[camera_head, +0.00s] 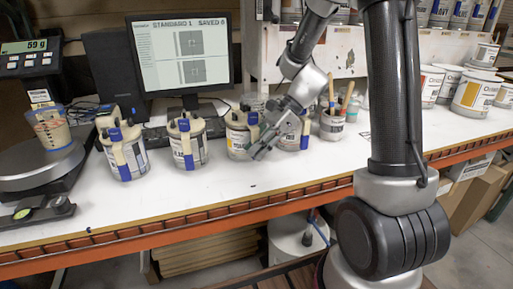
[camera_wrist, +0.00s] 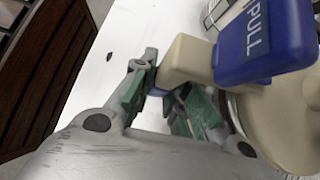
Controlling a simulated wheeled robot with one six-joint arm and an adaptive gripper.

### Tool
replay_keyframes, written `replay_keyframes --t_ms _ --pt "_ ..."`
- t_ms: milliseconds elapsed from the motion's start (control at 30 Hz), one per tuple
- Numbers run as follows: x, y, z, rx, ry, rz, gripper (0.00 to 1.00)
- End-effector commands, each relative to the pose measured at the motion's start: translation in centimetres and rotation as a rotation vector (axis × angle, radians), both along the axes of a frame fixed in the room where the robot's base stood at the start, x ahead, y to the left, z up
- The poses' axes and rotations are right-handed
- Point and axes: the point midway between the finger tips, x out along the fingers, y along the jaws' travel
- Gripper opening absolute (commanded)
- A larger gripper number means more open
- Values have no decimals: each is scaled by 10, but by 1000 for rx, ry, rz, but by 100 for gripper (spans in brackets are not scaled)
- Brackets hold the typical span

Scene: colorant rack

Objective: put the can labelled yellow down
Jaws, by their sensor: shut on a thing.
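My gripper (camera_head: 262,147) is low over the white bench at the front right of a can (camera_head: 236,140) with an orange-yellow patch on its label. The label's word is too small to read. In the wrist view my gripper (camera_wrist: 165,95) has its green-padded fingers shut on the cream handle (camera_wrist: 187,62) of a can lid. A blue tab (camera_wrist: 265,40) marked PULL is beside the handle. The can looks upright, in line with its neighbours, with its base at or very near the bench top. Most of its body is hidden in the wrist view.
Similar cans stand to the left (camera_head: 188,143) and further left (camera_head: 123,150); another (camera_head: 291,132) is close on the right. A pot of brushes (camera_head: 332,124) stands beyond. A scale (camera_head: 40,165) is at far left, a monitor (camera_head: 185,52) behind. The bench front (camera_head: 220,192) is clear.

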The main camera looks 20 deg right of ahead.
Motion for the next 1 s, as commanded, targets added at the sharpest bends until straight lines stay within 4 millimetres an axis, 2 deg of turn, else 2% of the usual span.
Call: replay_keyframes --t_ms 100,133,233,500,633,1000 --pt "1 0 -2 1 -1 0 0" --pt "0 0 -2 0 0 0 21" --pt "0 0 -2 0 0 0 37" --pt "0 0 -2 0 0 0 37" --pt "1 -5 5 0 -3 -1 37" --pt "5 -59 61 -1 -4 -4 37"
